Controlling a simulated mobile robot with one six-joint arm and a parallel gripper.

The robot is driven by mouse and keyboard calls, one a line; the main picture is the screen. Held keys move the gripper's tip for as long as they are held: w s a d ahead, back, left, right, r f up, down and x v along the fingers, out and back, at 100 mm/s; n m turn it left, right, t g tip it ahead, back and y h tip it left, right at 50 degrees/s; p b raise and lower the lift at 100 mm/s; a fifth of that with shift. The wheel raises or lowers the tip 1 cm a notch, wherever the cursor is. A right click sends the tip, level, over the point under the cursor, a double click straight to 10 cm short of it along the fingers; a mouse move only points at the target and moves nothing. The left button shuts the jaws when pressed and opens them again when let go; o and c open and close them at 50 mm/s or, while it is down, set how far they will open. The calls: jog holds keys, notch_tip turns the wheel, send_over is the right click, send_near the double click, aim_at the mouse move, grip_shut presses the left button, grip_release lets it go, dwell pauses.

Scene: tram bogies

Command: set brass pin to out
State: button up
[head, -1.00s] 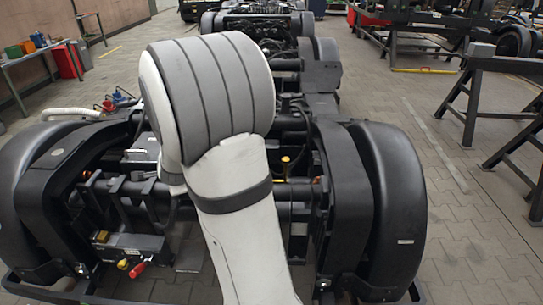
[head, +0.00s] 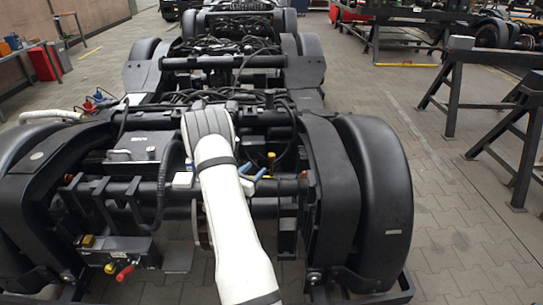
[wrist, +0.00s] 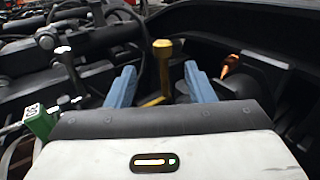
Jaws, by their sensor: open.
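The brass pin (wrist: 163,65) is yellow with a wide flat head on a thin upright stem, and it shows between my two blue fingers in the wrist view. My gripper (wrist: 158,76) is open, one finger on each side of the pin in the picture, with no visible contact. How far the pin lies beyond the fingertips is hard to tell. In the head view the pin (head: 271,158) stands among dark bars and cables, just right of my blue fingertips (head: 252,171). Its lower end is partly hidden.
Black bogie frame bars surround the spot, with a large curved right wheel cover (head: 372,190). A red lever (head: 124,272) sits on a small box at the lower left. A green tag (wrist: 38,122) shows left of my gripper. Black trestles (head: 455,95) stand on the paved floor at right.

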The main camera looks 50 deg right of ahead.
aim_at(269, 157)
jog(key=shift+s+d, duration=0.15)
jog(key=shift+d, duration=0.1)
jog(key=d, duration=0.3)
jog(key=w+d, duration=0.1)
jog(key=d, duration=0.3)
jog(key=w+d, duration=0.1)
jog(key=d, duration=0.3)
jog(key=shift+d, duration=0.2)
grip_shut()
